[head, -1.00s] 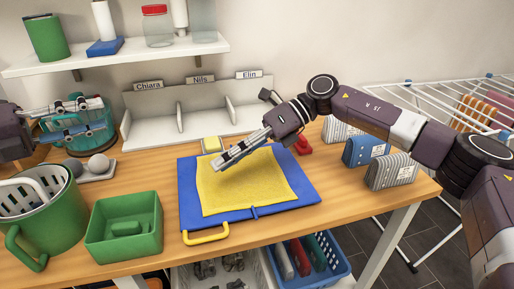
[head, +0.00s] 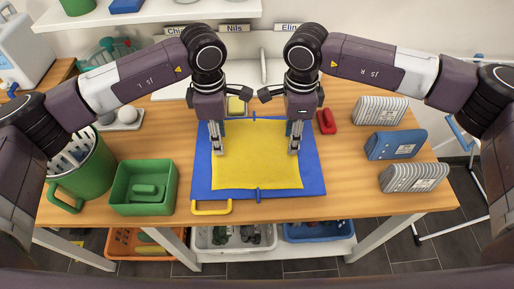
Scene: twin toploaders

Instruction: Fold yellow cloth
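The yellow cloth (head: 257,165) lies spread flat on a blue board (head: 312,170) on the wooden table. My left gripper (head: 217,152) points down at the cloth's left edge, in its upper half. My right gripper (head: 294,151) points down at the cloth's right edge, at about the same height. The fingers show narrow in this view, so I cannot tell whether either is open or shut, or whether the tips touch the cloth. The cloth's far edge is partly hidden near the grippers.
A yellow handle (head: 211,207) sits at the board's front left. A green tray (head: 144,187) and a green bucket (head: 85,170) stand left. A red item (head: 326,122) and several pouches (head: 395,145) lie right. A yellow-topped block (head: 236,106) is behind the board.

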